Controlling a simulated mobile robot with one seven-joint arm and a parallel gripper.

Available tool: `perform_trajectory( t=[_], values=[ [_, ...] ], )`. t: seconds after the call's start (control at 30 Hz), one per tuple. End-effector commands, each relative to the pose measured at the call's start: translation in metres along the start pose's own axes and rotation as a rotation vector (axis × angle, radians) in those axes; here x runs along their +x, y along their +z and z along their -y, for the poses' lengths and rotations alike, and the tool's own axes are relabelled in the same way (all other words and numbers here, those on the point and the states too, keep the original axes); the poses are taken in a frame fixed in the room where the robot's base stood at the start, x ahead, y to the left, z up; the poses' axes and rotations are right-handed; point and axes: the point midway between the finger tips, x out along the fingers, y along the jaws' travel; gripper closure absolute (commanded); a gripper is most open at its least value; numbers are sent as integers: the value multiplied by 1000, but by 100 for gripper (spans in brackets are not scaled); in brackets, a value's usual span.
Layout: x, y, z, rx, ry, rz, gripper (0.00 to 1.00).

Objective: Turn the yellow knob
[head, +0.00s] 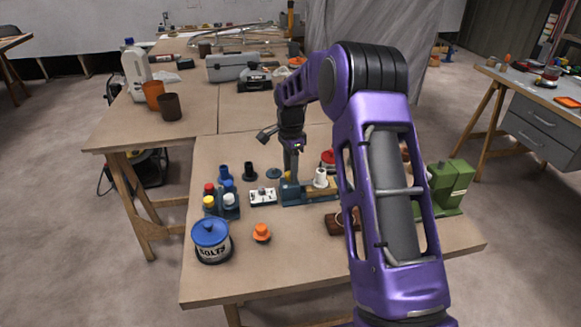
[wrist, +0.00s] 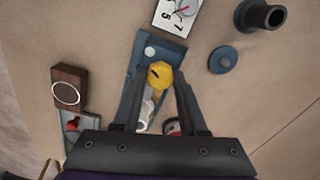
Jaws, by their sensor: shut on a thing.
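In the wrist view the yellow knob (wrist: 159,75) sits on a blue base (wrist: 140,66), with a small dark mark on its top. My gripper (wrist: 161,80) has one finger on each side of the knob and is shut on it. In the head view my gripper (head: 291,176) points down at the left end of the blue base (head: 291,197). The knob cannot be made out there behind the fingers. A white dial plate with numbers (wrist: 178,14) lies beside the base; it also shows in the head view (head: 262,196).
A blue disc (wrist: 222,60) and a black flanged tube (wrist: 265,17) stand nearby. A bolts tin (head: 212,242), an orange knob-like piece (head: 261,232) and a rack of bottles (head: 221,206) are at front left. A green machine (head: 446,187) stands at right.

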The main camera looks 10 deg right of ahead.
Motion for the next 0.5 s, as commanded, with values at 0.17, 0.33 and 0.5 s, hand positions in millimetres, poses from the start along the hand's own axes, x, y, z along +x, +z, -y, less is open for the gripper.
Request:
perform_trajectory(
  t=[0.17,0.33,0.5],
  values=[
    [-2,0,0,-166,-1,-1,100],
    [-2,0,0,-328,-1,-1,100],
    [-2,0,0,-489,0,-1,100]
  ],
)
